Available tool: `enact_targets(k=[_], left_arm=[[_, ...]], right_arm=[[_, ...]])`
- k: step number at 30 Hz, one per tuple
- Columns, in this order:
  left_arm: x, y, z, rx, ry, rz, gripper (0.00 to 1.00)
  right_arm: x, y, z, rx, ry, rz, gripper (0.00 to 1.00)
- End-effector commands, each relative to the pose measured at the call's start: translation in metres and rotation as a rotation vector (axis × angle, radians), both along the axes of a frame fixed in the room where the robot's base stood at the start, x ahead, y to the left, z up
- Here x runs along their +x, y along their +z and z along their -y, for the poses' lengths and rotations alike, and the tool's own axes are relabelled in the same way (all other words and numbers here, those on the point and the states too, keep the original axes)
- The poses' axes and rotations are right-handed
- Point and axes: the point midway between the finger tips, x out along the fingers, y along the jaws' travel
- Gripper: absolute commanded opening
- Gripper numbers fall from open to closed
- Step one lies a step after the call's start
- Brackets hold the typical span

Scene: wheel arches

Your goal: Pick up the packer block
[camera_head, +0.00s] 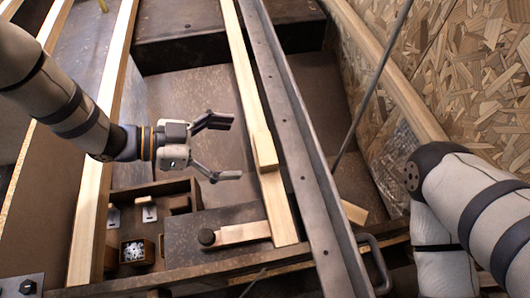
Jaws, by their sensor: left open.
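A small pale wooden block (265,150) lies against or on the long wooden batten (247,82), a little right of centre; it looks like the packer block, but I cannot be sure. My left gripper (230,148) is open and empty. Its two fingers are spread apart and point right toward this block, with a gap between fingertips and block. Another short wooden piece (353,212) lies right of the steel rail, and a flat wooden piece (243,233) sits by a dark knob. My right arm shows at the right; its gripper is out of view.
A long steel rail (296,130) runs close along the batten's right side. A dark open box (153,195) with small metal parts stands below my left wrist. A metal handle (376,262) rises at lower right. Chipboard (480,70) walls the right side.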

Motion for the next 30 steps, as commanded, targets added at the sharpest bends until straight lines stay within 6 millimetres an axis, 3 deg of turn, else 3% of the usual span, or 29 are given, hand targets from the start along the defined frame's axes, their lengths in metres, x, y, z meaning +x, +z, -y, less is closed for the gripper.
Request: enact_targets(k=[15,21,28,30], left_arm=[[0.015,-0.036,0.068,0.002,0.000,-0.007,0.94],[0.016,-0.034,0.071,0.002,0.002,-0.004,0.94],[0.016,-0.034,0.071,0.002,0.003,-0.005,0.44],[0.016,-0.034,0.071,0.002,0.003,-0.005,0.43]], right_arm=[[-0.007,-0.020,-0.002,0.003,0.002,-0.031,0.40],[-0.006,-0.019,-0.002,0.003,0.001,-0.030,0.40],[-0.006,-0.019,-0.002,0.003,0.001,-0.030,0.40],[-0.006,-0.019,-0.002,0.003,0.001,-0.030,0.40]])
